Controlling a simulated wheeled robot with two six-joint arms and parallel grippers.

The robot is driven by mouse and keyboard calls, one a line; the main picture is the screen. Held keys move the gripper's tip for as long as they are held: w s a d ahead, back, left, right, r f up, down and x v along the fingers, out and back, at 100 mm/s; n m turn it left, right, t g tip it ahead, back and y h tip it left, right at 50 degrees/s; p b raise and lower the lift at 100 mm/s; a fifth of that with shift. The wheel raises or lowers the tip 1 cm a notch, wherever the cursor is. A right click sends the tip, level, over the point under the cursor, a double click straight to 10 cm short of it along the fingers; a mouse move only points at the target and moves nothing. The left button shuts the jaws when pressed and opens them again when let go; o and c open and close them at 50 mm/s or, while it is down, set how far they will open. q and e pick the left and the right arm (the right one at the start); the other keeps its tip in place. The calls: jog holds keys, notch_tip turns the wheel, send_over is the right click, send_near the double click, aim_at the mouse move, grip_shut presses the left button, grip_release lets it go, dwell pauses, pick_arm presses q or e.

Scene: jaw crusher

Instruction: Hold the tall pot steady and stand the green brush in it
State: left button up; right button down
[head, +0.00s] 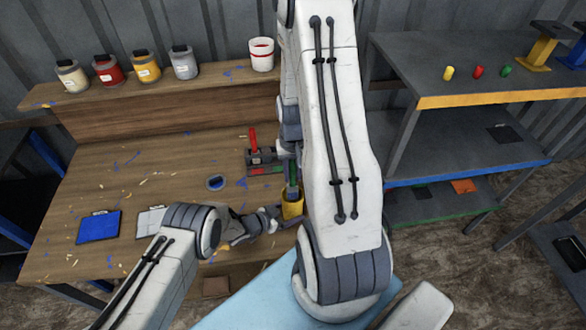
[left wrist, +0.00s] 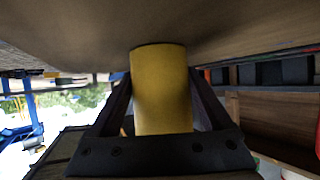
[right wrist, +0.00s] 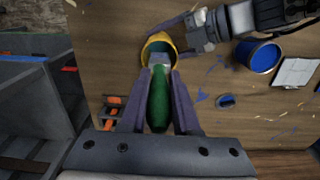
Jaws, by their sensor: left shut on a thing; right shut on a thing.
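The tall yellow pot (head: 292,208) stands near the front edge of the wooden bench. My left gripper (left wrist: 160,105) is shut around its side, one finger on each side in the left wrist view. The green brush (right wrist: 158,100) is held by its handle between the fingers of my right gripper (right wrist: 160,88), directly over the pot. In the right wrist view its grey ferrule overlaps the mouth of the pot (right wrist: 158,40). The brush's lower end seems to be inside the rim; its tip is hidden. My right arm covers part of this in the head view.
A dark holder (head: 262,157) with a red-handled tool stands just behind the pot. A blue-topped tin (right wrist: 258,56) is close to my left gripper. A blue clipboard (head: 98,227) lies on the left of the bench. Several paint jars line the back shelf (head: 215,94).

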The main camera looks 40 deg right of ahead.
aim_at(293, 186)
jog(key=shift+f, duration=3.15)
jog(key=c, duration=0.6)
grip_release()
notch_tip(293, 186, up, 12)
jog(key=shift+r, duration=0.1)
pick_arm(q)
jog(key=o, duration=0.8)
